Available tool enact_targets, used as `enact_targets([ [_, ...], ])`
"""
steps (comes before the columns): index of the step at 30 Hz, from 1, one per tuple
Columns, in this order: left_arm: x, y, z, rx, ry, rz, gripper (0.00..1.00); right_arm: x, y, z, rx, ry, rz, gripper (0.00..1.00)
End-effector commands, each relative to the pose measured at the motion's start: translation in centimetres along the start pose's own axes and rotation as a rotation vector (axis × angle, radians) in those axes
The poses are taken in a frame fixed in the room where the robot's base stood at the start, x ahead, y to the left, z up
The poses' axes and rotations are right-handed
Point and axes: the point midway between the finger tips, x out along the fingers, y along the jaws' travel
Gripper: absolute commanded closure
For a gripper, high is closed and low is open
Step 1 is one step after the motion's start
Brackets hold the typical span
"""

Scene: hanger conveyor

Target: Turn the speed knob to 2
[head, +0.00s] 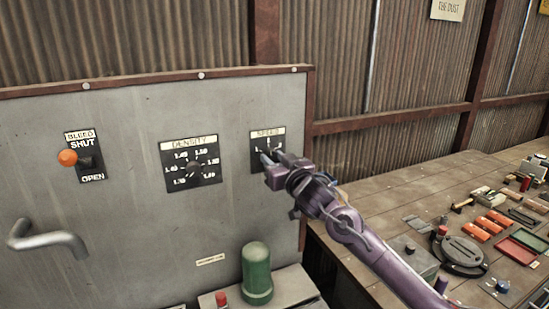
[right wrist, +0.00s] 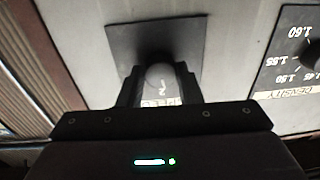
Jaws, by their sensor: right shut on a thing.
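The speed panel (head: 256,144), a small black plate with a pale label, is on the right part of the grey cabinet front. My right gripper (head: 272,155) is at this panel and covers much of its dial. In the right wrist view, the two fingers are shut on the speed knob (right wrist: 159,74), one on each side. The knob's pointer and most of the scale are hidden, so I cannot tell its setting. My left gripper is not in view.
The density dial (head: 194,170) is left of the speed panel. Farther left are the bleed lever's orange ball (head: 67,158) and a metal handle (head: 45,240). A green cylinder (head: 257,272) stands below. A cluttered wooden bench (head: 385,195) is at right.

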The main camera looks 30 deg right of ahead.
Motion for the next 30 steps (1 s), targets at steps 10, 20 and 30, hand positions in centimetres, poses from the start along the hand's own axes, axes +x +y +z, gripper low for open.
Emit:
enact_targets([
  [10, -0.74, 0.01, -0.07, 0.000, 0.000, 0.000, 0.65, 0.01, -0.07, 0.04, 0.166, 0.007, 0.009, 0.91],
  [20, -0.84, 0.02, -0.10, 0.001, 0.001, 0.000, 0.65, 0.01, -0.06, 0.04, 0.204, 0.010, 0.011, 0.91],
  [30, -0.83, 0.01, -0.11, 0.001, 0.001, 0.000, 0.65, 0.01, -0.05, 0.02, 0.203, 0.010, 0.011, 0.62],
])
